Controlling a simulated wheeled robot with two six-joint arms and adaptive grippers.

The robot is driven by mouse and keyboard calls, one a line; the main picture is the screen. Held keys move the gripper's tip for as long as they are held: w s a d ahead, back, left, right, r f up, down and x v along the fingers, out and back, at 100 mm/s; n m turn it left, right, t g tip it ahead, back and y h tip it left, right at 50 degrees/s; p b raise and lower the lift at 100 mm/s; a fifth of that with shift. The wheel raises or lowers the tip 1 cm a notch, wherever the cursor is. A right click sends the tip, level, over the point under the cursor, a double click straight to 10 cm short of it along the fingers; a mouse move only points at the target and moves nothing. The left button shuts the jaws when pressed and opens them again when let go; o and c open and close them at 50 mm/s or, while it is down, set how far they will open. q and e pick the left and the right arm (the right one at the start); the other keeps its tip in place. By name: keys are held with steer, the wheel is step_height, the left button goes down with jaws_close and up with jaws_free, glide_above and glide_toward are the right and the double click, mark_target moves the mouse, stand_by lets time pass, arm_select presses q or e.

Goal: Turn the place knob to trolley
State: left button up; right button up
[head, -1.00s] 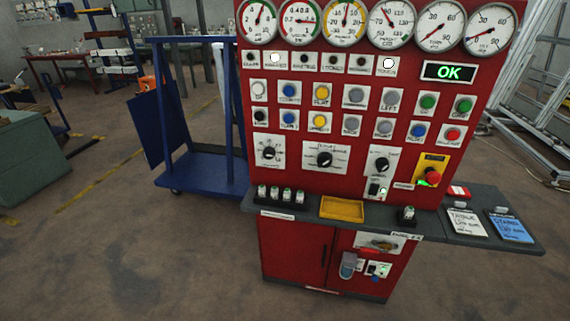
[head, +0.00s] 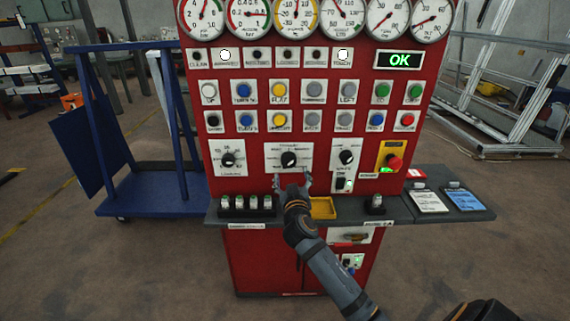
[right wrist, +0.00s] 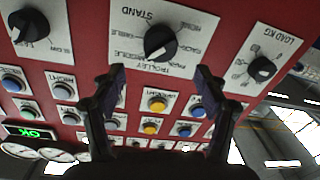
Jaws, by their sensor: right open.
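The place knob (head: 289,159) is a black rotary knob on a white label plate, in the middle of the lower knob row on the red panel (head: 258,185). In the right wrist view the knob (right wrist: 160,42) shows close up with printed words around it, one reading like trolley. A white mark shows on the knob, but I cannot tell its exact setting. My right gripper (head: 293,183) is just below and in front of the knob. In the right wrist view the gripper (right wrist: 162,78) is open and empty, its fingers apart and not around the knob. My left gripper is out of view.
Similar knobs stand left (head: 229,160) and right (head: 347,158). A red emergency button (head: 394,162) is further right. Below are a grey shelf (head: 350,214) and yellow tray (head: 322,208). Push buttons fill the panel above. A blue trolley (head: 150,195) stands to the left.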

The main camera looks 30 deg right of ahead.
mark_target(289, 163)
steer(key=x, duration=0.7)
steer(key=shift+w+d+p, duration=0.2)
steer(key=shift+w+p, duration=0.15)
steer(key=shift+p, duration=0.05)
steer(key=shift+c, duration=0.2)
steer(key=c, duration=1.1)
steer(key=n+p, duration=0.1)
steer(key=n, duration=0.3)
steer(key=shift+r+n+p, duration=0.1)
steer(key=shift+n+p, duration=0.2)
steer(key=shift+a+n+p, duration=0.1)
steer(key=shift+n+p, duration=0.6)
steer(key=shift+n, duration=1.5)
